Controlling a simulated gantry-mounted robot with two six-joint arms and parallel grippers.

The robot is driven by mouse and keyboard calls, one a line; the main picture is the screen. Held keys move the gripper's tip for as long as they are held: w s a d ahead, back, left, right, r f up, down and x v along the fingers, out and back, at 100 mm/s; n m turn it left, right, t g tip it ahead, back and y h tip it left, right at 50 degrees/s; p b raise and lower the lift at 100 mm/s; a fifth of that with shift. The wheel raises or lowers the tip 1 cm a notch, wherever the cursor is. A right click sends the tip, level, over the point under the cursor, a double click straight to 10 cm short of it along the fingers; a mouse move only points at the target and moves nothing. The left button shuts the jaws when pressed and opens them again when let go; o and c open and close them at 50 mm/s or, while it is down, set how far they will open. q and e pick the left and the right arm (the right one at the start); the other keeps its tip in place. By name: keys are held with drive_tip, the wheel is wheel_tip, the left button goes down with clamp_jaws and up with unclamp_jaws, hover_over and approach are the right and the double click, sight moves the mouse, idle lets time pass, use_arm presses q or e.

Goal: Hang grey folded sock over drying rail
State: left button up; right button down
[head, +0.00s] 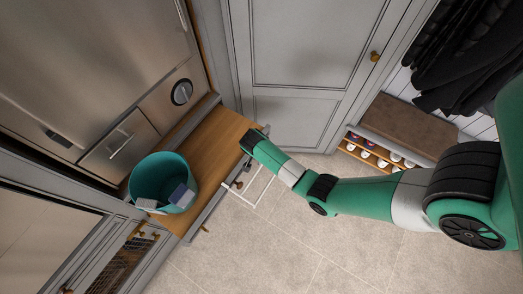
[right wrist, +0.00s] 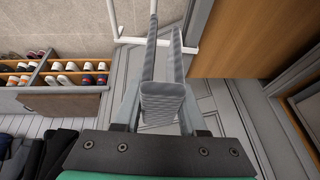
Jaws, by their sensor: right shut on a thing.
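The grey folded sock (right wrist: 162,103) is between the fingers of my right gripper (right wrist: 160,112) in the right wrist view. Its two ribbed halves stretch away from the fingers as separate strips. The white drying rail (right wrist: 160,41) is beyond the sock, and the strips overlap its bar in the picture; I cannot tell whether they touch it. In the head view my right gripper (head: 255,139) is at the edge of the wooden top, close to the rail (head: 238,198), which juts out from the cabinet front. The sock cannot be made out there. My left gripper is not in view.
A teal bucket (head: 147,173) with grey and bluish folded pieces in it stands on the wooden top (head: 212,138). A shoe bench (head: 413,125) with shoes below and dark coats (head: 462,50) above is at the right. The tiled floor (head: 285,245) is clear.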

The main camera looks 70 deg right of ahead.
drive_tip(key=shift+r, duration=0.1)
drive_tip(key=shift+f+b, duration=1.15)
drive_tip(key=shift+f, duration=1.65)
drive_tip(key=shift+s, duration=0.1)
drive_tip(key=shift+s+a+p, duration=0.15)
drive_tip(key=shift+s+p, duration=0.25)
drive_tip(key=shift+p, duration=0.35)
drive_tip(key=shift+s, duration=0.1)
drive_tip(key=shift+p, duration=0.4)
